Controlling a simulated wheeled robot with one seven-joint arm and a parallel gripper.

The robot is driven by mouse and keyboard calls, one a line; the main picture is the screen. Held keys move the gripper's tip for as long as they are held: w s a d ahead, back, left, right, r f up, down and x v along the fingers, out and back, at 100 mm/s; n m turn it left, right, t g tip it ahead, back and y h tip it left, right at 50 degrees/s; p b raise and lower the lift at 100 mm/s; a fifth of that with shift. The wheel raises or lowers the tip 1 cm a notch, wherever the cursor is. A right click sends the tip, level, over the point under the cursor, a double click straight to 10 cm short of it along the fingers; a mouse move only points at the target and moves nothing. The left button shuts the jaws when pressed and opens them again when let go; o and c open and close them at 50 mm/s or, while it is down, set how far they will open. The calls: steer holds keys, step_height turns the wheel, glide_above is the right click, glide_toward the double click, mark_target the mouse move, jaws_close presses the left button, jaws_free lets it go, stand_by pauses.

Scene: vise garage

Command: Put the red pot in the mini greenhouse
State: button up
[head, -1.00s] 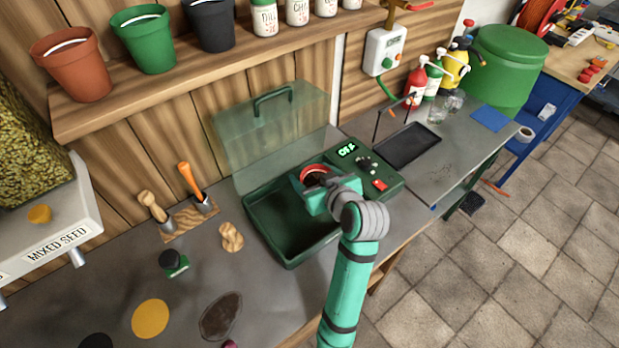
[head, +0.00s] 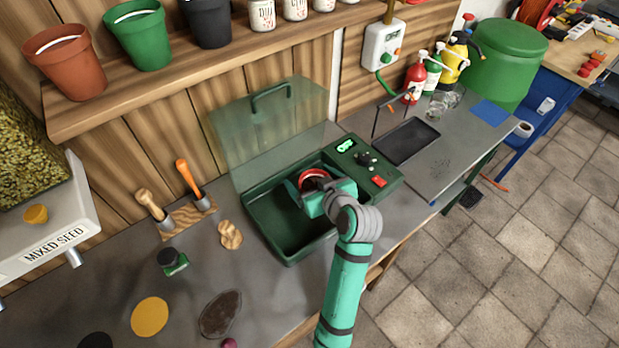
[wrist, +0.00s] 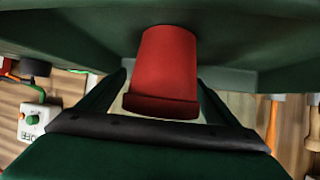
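The red pot (head: 313,175) is inside the mini greenhouse, in the right part of its dark green tray (head: 268,231). The clear greenhouse lid (head: 268,125) stands raised at the back. My gripper (head: 318,188) reaches over the tray's front right side, with its fingers on either side of the pot. In the wrist view the pot (wrist: 166,65) is between the two dark fingers (wrist: 162,85), and narrow gaps show beside it, so the fingers look open. The pot's base appears at or close to the tray floor; exact contact is hard to see.
A control panel (head: 363,165) adjoins the tray at right, with a black tray (head: 405,141) beyond it. A wooden tool holder (head: 187,218), a wooden piece (head: 230,235) and a small stamp-like object (head: 171,262) stand at left. A shelf with pots (head: 200,84) overhangs behind.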

steer(key=v, duration=1.2)
steer(key=shift+s, duration=0.2)
steer(key=shift+w+a+r, duration=0.1)
steer(key=shift+r, duration=0.05)
